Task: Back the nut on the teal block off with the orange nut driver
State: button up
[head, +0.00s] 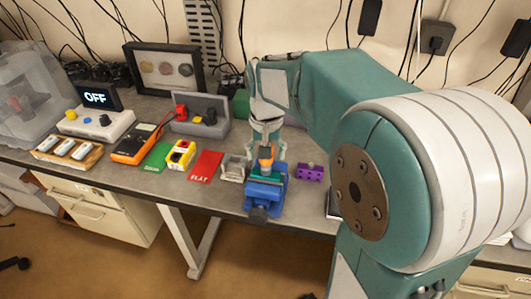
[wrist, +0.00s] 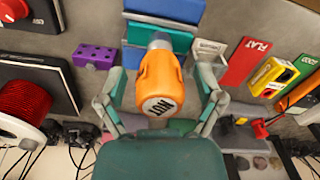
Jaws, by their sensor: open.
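The nut is hidden by the socket. My gripper (wrist: 162,88) is open, with one finger on each side of the driver handle and visible gaps. The teal block is mostly hidden there.
A purple block with holes (head: 309,172) stands right of the vise. A grey holder (head: 233,168), a red FLAT mat (head: 206,166), a yellow device (head: 180,155) and a green mat (head: 156,156) lie to the left. A grey box (head: 200,115) stands behind.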

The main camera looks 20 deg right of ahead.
grip_shut()
jog(key=n, duration=1.2)
jog(key=shift+s+n, duration=0.1)
jog(key=shift+n, duration=0.2)
grip_release()
